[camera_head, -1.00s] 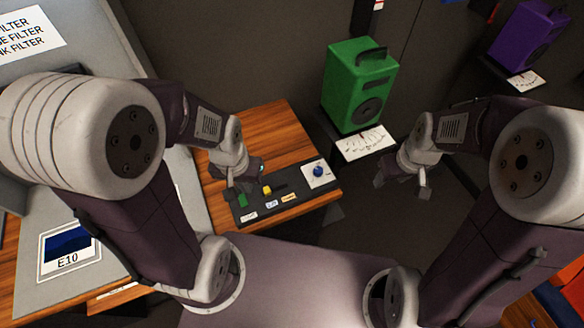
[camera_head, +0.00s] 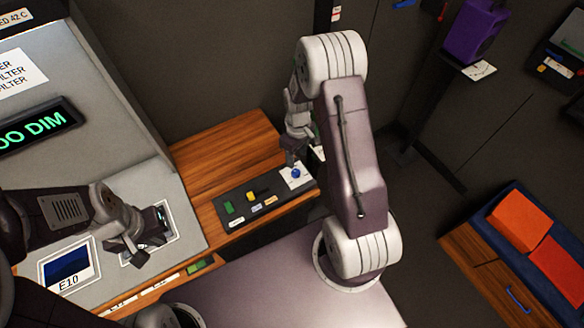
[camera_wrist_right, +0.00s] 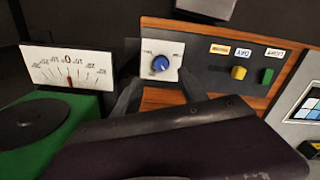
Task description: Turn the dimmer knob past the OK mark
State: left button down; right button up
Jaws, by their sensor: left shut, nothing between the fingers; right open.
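The blue dimmer knob (camera_head: 296,173) sits on a white plate at the right end of a dark panel. In the right wrist view the knob (camera_wrist_right: 161,64) is in the upper middle; the plate's marks are too small to read. My right gripper (camera_head: 291,161) is open just above and beside the knob, and the knob appears between its dark fingers without visible contact. My left gripper (camera_head: 133,255) is shut and empty over the grey console (camera_head: 190,215). A display (camera_head: 38,125) on the console shows green letters, "OO DIM", cut off at the left.
A yellow switch (camera_head: 251,196) and a green switch (camera_head: 228,208) share the panel with the knob. A white gauge (camera_wrist_right: 68,70) and a green box (camera_wrist_right: 60,115) stand close by. A blue tray (camera_head: 484,214) with orange blocks is at the right.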

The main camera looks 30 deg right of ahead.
aim_at(296, 172)
notch_tip(296, 172, down, 9)
jog(key=shift+a+r+p, duration=0.1)
jog(key=shift+p, duration=0.95)
jog(key=shift+c, duration=0.9)
grip_shut()
